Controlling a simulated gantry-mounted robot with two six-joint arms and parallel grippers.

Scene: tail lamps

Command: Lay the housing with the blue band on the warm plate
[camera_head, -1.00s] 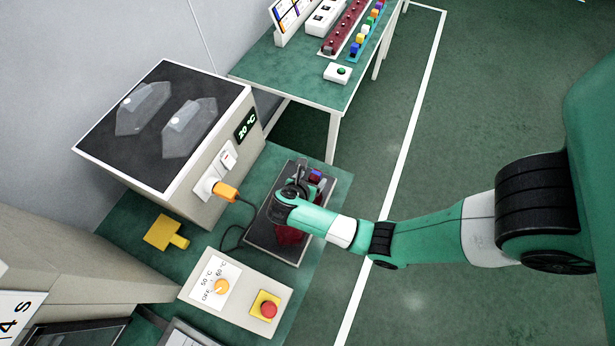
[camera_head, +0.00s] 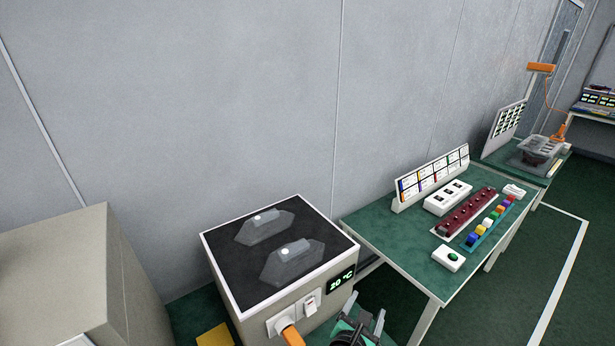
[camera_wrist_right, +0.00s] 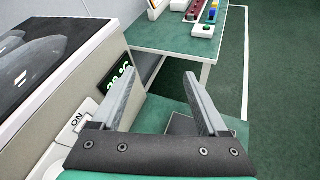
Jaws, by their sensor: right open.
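My right gripper (camera_head: 362,320) is at the bottom edge of the head view, beside the front of a beige box. The right wrist view shows its two grey fingers (camera_wrist_right: 161,80) spread apart with nothing between them. No housing with a blue band can be made out now. Two pale translucent shapes (camera_head: 262,226) (camera_head: 292,262) lie on the dark top of the box (camera_head: 240,285), whose display (camera_head: 341,282) reads 20 °C. I cannot tell whether this top is the warm plate. The lower bench in front is mostly out of view. My left gripper is not in view.
A green table (camera_head: 375,230) stands to the right, with a dark red strip (camera_head: 466,214), a row of coloured blocks (camera_head: 490,224) and a green-button box (camera_head: 449,258). Open floor (camera_head: 480,310) lies right.

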